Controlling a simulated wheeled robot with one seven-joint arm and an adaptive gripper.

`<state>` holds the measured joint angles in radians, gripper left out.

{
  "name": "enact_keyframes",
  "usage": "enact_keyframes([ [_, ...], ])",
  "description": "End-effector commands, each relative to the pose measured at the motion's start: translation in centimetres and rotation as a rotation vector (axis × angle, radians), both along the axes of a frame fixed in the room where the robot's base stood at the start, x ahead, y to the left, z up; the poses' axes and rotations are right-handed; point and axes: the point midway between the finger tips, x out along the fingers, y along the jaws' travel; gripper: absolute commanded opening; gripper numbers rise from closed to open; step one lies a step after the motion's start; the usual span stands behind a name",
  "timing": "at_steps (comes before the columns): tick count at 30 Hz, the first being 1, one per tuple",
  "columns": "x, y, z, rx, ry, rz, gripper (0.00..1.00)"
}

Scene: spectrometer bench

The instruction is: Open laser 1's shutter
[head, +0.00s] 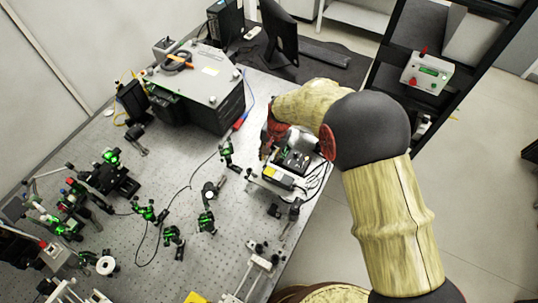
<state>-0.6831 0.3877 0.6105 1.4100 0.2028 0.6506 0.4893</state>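My arm reaches in from the lower right, bends at a dark elbow, and its yellow-covered forearm runs left over the bench edge. Past its red wrist part, my gripper (292,158) seems to be the grey and black shape pointing down over a small box. Its fingers do not show clearly, so I cannot tell open from shut, or touching from apart. The small box (276,179) has a pale front with a yellow label and stands near the bench's right edge. It may be a laser; no label reading "laser 1" is legible and I cannot make out a shutter.
The perforated optical bench (185,205) carries several green-lit optic mounts (172,237). A large grey instrument (205,85) stands behind, left of my forearm. A black rack (400,55) at the right holds a small control box (426,73) with red knobs. A monitor (278,32) stands at the back.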

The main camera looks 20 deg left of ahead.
Motion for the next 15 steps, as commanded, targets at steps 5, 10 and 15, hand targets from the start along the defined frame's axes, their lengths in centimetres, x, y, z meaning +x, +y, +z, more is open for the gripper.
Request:
enact_keyframes([
  [5, -0.02, 0.07, -0.42, 0.000, 0.000, 0.000, 0.26],
  [10, -0.02, 0.07, -0.41, 0.000, 0.000, 0.001, 0.26],
  [15, -0.02, 0.07, -0.40, 0.000, 0.000, 0.001, 0.16],
])
